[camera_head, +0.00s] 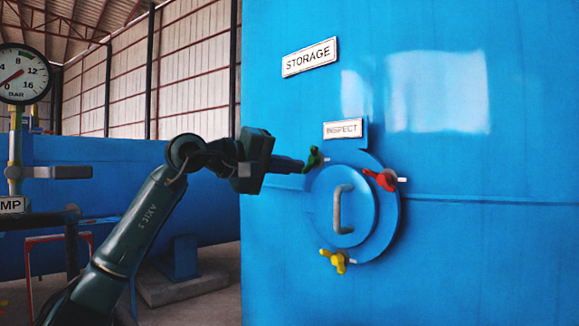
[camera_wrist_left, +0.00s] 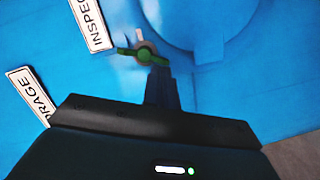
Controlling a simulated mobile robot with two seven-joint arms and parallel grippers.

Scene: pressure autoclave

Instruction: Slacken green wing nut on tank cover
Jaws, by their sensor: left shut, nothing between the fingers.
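The green wing nut (camera_head: 313,159) sits at the upper left of the round blue tank cover (camera_head: 360,190); it also shows in the left wrist view (camera_wrist_left: 144,54). My left gripper (camera_head: 302,165) reaches in from the left, its fingers shut and empty, with the tips at the green wing nut. In the wrist view the fingers (camera_wrist_left: 162,90) end just beside the nut; whether they touch it I cannot tell. A red wing nut (camera_head: 382,179) is at the cover's upper right and a yellow one (camera_head: 335,260) at its bottom. My right gripper is not in view.
The cover has a grey handle (camera_head: 341,210) in its middle. An INSPECT plate (camera_head: 343,129) is above it and a STORAGE plate (camera_head: 309,58) higher up. A pressure gauge (camera_head: 24,73) and piping stand at the left.

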